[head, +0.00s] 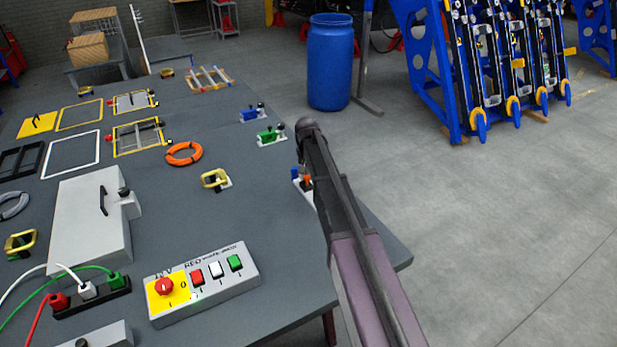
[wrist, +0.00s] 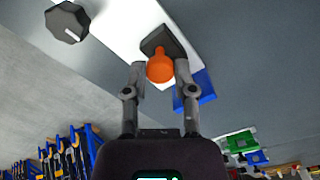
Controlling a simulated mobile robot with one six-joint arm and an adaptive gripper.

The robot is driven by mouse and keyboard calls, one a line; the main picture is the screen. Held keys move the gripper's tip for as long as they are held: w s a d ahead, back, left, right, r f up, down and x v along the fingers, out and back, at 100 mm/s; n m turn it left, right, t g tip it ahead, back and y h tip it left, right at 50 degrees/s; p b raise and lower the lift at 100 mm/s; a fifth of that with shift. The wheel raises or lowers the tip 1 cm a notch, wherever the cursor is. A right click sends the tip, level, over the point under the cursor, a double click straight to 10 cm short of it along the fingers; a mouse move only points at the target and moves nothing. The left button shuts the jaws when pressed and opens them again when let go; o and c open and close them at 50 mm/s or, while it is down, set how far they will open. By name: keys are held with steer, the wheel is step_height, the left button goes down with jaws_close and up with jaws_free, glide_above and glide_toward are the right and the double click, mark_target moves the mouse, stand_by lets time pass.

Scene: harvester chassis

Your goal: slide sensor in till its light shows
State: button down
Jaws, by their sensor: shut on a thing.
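An orange round-ended part, which I take to be the sensor (wrist: 160,68), sits between my fingertips in the wrist view. My gripper (wrist: 160,75) is shut on it. Its far end meets a dark block (wrist: 168,42) on a white plate (wrist: 140,22); how deep it sits I cannot tell. A blue block (wrist: 198,90) is beside the right finger. In the head view my arm hides most of this spot at the table's right edge; a bit of orange (head: 307,180) shows. I can make out no lit light.
A dark knob (wrist: 67,22) stands near the plate in the wrist view. On the grey table (head: 240,195), a green fixture (head: 270,136) and a blue fixture (head: 253,114) stand farther back. A button box (head: 205,282) lies in front. Open floor is to the right.

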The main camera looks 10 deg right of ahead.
steer(key=shift+c, duration=2.1)
jaws_free()
steer(key=shift+s, duration=0.1)
steer(key=shift+s+d+r, duration=0.1)
steer(key=shift+s+d, duration=0.2)
steer(key=shift+s, duration=0.6)
step_height(320, 180, up, 2)
steer(key=shift+w+r+p, duration=0.15)
steer(key=shift+p, duration=1.1)
step_height(320, 180, up, 11)
steer(key=p, duration=1.2)
steer(key=s+f+n+b, duration=0.1)
steer(key=s+f+b, duration=0.4)
steer(key=s, duration=0.4)
steer(key=s+f+n+b, duration=0.1)
steer(key=s+f+b, duration=0.4)
steer(key=s, duration=0.5)
steer(key=s+f+n+b, duration=0.1)
steer(key=s+f+b, duration=0.4)
steer(key=s, duration=0.4)
steer(key=shift+s+f+n+b, duration=0.15)
steer(key=shift+s+n+b, duration=0.2)
steer(key=shift+b, duration=0.25)
